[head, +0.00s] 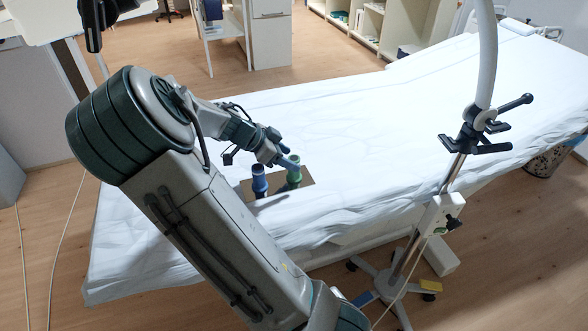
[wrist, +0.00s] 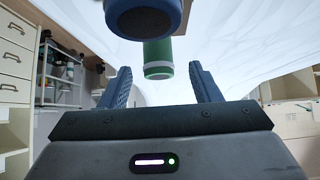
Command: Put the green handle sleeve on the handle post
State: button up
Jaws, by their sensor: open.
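The green handle sleeve (head: 294,177) stands upright on a small brown board (head: 276,190) on the couch. A blue sleeve (head: 259,181) stands on the board to its left. My gripper (head: 288,161) is at the top of the green sleeve in the head view, and hides part of it. In the wrist view my open gripper (wrist: 160,86) has the green sleeve (wrist: 158,57) ahead, in line with the gap between the fingers. The blue sleeve (wrist: 143,18) shows large at the top edge. I cannot tell for certain which part is the handle post.
The couch (head: 350,130) has a white sheet with much free room. A pole stand (head: 456,170) with a clamp and dark handle (head: 515,103) rises at its near right side. A dark fixture (head: 93,28) hangs at the upper left. Shelves and cabinets stand behind.

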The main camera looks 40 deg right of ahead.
aim_at(291, 159)
jog(key=shift+x, duration=1.55)
jog(key=c, duration=1)
jog(key=shift+c, duration=0.2)
jog(key=shift+r, duration=0.15)
